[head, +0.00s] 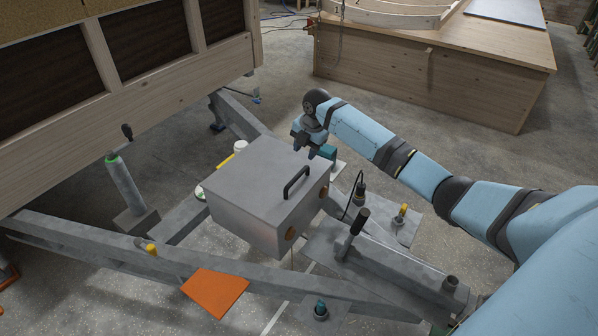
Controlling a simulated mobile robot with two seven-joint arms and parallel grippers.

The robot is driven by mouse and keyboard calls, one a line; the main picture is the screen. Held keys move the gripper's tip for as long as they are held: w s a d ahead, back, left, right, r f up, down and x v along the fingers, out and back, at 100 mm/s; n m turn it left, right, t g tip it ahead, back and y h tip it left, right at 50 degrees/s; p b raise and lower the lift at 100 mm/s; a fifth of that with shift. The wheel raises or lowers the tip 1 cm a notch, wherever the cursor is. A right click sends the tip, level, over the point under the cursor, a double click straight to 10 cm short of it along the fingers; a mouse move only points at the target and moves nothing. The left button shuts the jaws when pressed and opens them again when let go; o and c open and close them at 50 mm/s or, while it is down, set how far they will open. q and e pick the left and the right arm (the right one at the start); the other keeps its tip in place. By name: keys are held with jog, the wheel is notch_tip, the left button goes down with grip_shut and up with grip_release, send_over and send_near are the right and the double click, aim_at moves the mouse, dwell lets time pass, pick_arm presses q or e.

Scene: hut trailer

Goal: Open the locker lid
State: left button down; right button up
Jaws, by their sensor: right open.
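The locker (243,229) is a grey metal box standing on the trailer's drawbar frame in the middle of the head view. Its flat lid (240,175) looks closed. A black bar handle (297,183) stands up on the lid near its right edge. Round orange-brown discs show on the side of the box. My right gripper (314,153) is just behind the far right edge of the lid, beyond the handle and apart from it. It is open, and I see nothing in it. Its fingertips are small and partly hard to make out. My left gripper is not in view.
Grey frame beams (190,262) run around the locker. A jockey post (127,185) stands at left, and a black-gripped lever (353,228) at right. An orange plate (216,291) lies in front. The wooden hut wall (160,82) is behind left, a wooden platform (440,80) behind right.

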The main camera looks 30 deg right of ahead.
aim_at(299, 174)
jog(key=f, duration=0.3)
jog(key=w+f, duration=0.1)
jog(key=f, duration=0.3)
jog(key=w+f, duration=0.1)
jog(key=f, duration=0.2)
jog(key=shift+a+f, duration=0.15)
jog(key=shift+a, duration=0.25)
grip_shut()
